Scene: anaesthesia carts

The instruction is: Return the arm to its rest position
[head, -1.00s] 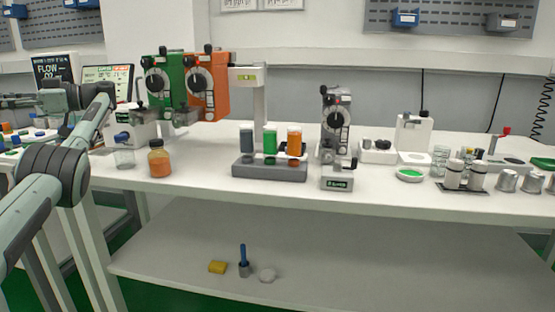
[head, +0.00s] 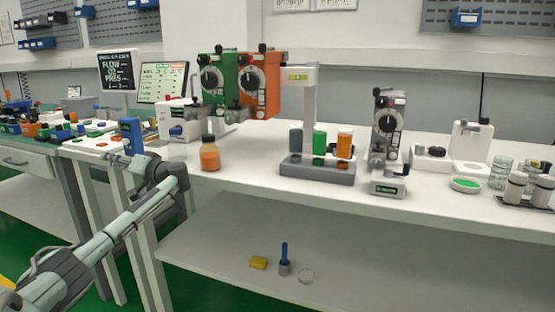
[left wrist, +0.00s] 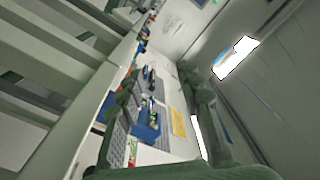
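My left arm (head: 95,245) comes in from the lower left of the head view, in front of the bench. Its gripper (head: 128,163) is small and partly blends with the clutter behind it, near the left end of the white bench. In the left wrist view the two dark green fingers (left wrist: 157,78) stand apart with no held object visible between them; bench items show beyond. My right gripper is in neither view.
The white bench (head: 240,175) carries an orange-filled bottle (head: 210,154) close to my left wrist, green and orange dial units (head: 258,84), a vial rack (head: 318,168) and a grey dial device (head: 387,130). A lower shelf (head: 215,255) holds small items. A cluttered side bench (head: 60,145) stands left.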

